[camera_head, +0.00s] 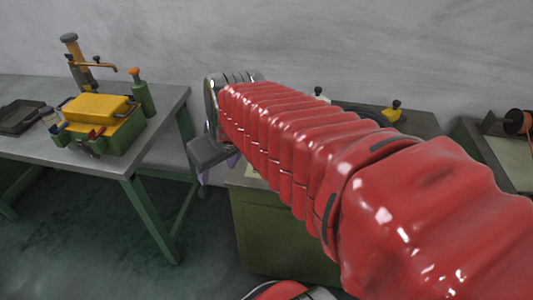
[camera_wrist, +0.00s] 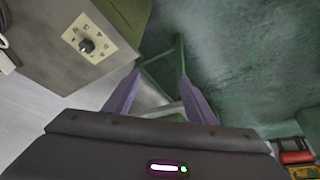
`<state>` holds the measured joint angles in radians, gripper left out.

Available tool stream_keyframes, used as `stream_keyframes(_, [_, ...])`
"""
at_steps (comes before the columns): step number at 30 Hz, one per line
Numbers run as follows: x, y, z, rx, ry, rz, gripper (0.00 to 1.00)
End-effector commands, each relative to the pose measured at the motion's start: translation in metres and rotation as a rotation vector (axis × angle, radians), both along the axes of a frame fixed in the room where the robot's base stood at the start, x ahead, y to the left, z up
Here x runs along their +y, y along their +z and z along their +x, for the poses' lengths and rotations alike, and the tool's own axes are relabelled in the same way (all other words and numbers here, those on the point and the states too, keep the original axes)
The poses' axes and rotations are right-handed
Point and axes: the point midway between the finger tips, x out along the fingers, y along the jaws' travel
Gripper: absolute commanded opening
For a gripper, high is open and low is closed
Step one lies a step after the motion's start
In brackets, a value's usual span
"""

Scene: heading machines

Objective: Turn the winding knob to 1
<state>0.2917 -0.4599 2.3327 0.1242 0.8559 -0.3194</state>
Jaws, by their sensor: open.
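The winding knob (camera_wrist: 87,45) is a small dark round knob on a cream label plate (camera_wrist: 104,31) with small dark markings around it. The markings are too small to read, so I cannot tell which one the knob points to. In the head view, my gripper (camera_head: 218,168) hangs beside the green cabinet (camera_head: 280,235); the knob cannot be made out there.
A left workbench (camera_head: 60,150) carries a yellow and green machine (camera_head: 100,118) and a dark tray (camera_head: 20,117). A yellow block with a black knob (camera_head: 392,112) is on the cabinet top. Another bench stands at the right. Floor (camera_head: 100,240) between bench and cabinet is clear.

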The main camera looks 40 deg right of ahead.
Motion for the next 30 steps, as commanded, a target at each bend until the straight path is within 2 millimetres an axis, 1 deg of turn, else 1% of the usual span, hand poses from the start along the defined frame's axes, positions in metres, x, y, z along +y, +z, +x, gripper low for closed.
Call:
stream_keyframes(1, [-0.016, -0.003, 0.007, 0.010, -0.015, 0.003, 0.50])
stream_keyframes(5, [-0.054, -0.010, 0.023, 0.020, -0.029, 0.005, 0.50])
stream_keyframes(8, [-0.086, -0.017, 0.032, 0.028, -0.041, 0.008, 0.50])
stream_keyframes(9, [-0.099, -0.020, 0.035, 0.030, -0.046, 0.009, 0.50])
stream_keyframes(11, [-0.120, -0.025, 0.039, 0.032, -0.054, 0.011, 0.50])
stream_keyframes(13, [-0.145, -0.032, 0.042, 0.035, -0.064, 0.014, 0.50])
stream_keyframes(15, [-0.169, -0.039, 0.042, 0.036, -0.073, 0.014, 0.50])
stream_keyframes(18, [-0.199, -0.049, 0.042, 0.035, -0.084, 0.016, 0.50])
stream_keyframes(21, [-0.220, -0.056, 0.040, 0.033, -0.090, 0.016, 0.50])
stream_keyframes(24, [-0.229, -0.059, 0.039, 0.033, -0.093, 0.016, 0.50])
stream_keyframes(30, [-0.231, -0.059, 0.039, 0.032, -0.090, 0.014, 0.50])
